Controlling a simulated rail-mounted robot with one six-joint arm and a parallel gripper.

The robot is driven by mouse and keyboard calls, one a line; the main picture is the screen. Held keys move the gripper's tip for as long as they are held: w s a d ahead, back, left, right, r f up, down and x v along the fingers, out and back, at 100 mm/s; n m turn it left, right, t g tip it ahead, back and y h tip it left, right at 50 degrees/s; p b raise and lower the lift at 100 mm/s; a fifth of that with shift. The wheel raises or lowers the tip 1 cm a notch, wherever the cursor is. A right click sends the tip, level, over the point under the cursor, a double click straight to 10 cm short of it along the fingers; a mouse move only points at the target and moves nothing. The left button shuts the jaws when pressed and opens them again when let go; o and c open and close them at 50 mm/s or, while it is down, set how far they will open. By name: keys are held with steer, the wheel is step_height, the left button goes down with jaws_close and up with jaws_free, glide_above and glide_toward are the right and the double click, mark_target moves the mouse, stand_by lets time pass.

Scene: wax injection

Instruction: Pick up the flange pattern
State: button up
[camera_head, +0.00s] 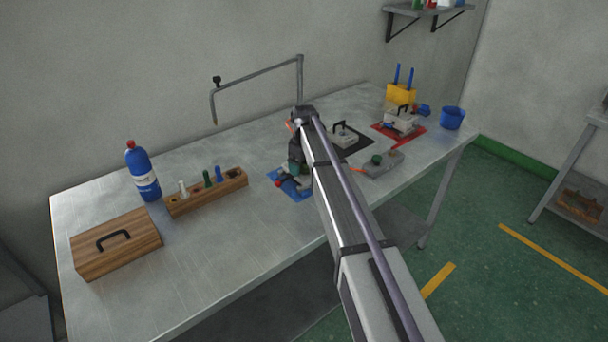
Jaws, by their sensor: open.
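I cannot tell for certain which thing is the flange pattern. A blue mat (299,194) lies near the middle of the table, with small blue and red parts (279,184) on it, too small to make out. My gripper (293,176) points down over this mat, low and close to the parts. It is open, but my arm and wrist hide much of it and part of the mat. I cannot tell whether it touches anything.
The metal table (215,245) bears a wooden box (118,262), a blue bottle (143,175) and a wooden rack (190,201) at left. A black mat (357,150), grey block (383,164), red mat (413,139) and blue bucket (452,118) are at right. The front left is clear.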

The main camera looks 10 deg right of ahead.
steer(key=shift+r, duration=0.15)
steer(key=c, duration=1)
step_height(320, 180, up, 10)
steer(key=p, duration=1)
steer(key=shift+a, duration=0.15)
